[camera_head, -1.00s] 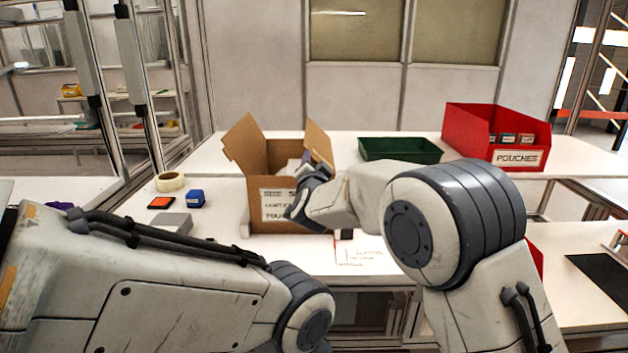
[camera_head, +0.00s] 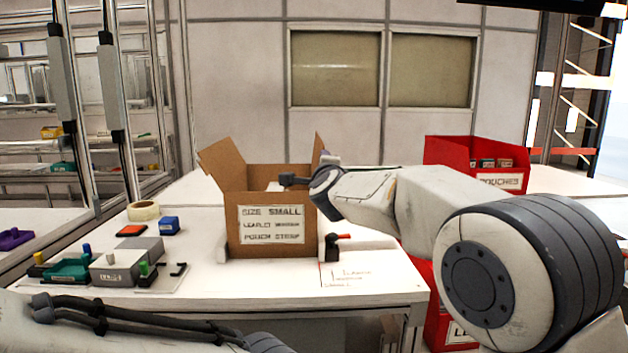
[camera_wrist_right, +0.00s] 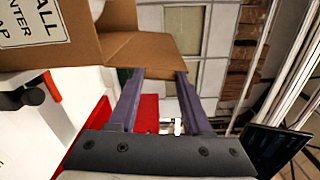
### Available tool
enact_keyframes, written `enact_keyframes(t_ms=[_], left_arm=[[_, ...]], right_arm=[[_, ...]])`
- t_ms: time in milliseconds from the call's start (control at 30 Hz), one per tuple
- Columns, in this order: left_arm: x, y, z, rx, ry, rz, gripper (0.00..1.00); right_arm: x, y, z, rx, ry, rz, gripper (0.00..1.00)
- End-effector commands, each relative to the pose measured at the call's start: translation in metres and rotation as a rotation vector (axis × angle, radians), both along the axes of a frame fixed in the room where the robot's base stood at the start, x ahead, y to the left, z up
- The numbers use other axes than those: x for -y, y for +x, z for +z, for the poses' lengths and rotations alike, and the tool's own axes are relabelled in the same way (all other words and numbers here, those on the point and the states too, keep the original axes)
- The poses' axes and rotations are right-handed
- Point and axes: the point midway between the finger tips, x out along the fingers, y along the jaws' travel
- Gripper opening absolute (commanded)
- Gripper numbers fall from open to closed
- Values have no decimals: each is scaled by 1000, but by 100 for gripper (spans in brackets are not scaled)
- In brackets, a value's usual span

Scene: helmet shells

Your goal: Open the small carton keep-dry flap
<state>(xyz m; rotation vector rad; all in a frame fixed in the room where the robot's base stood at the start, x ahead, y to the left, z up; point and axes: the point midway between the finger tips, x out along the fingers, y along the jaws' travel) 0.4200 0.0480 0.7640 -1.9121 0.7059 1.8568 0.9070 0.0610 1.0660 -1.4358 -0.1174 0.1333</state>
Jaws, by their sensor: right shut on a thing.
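The small cardboard carton (camera_head: 245,240), labelled SIZE SMALL, stands upright on the white table. Its left flap (camera_head: 220,160) leans outward and its right flap (camera_head: 319,147) stands up. The exact contact is hard to see. My left gripper is not in view; only part of its arm shows at the bottom left.
A red POUCHES bin (camera_head: 455,165) stands at the back right. A tape roll (camera_head: 143,211), a blue block (camera_head: 169,225), and a grey block (camera_head: 115,265) with coloured pieces lie left of the carton. A black and orange item (camera_head: 335,247) is beside its right side.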

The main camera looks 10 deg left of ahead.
Motion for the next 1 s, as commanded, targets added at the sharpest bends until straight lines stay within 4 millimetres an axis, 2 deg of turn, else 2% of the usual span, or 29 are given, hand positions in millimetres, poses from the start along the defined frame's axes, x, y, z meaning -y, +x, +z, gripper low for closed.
enact_keyframes(t_ms=[33, 100, 400, 1000], left_arm=[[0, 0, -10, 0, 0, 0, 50], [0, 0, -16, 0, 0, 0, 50], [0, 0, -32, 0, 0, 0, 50], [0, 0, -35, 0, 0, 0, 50]], right_arm=[[4, 1, -5, -4, 38, -1, 0], [8, 1, -5, -13, 88, -2, 0], [18, 3, -7, -38, 237, -2, 0], [22, 4, -7, -47, 288, -3, 0]])
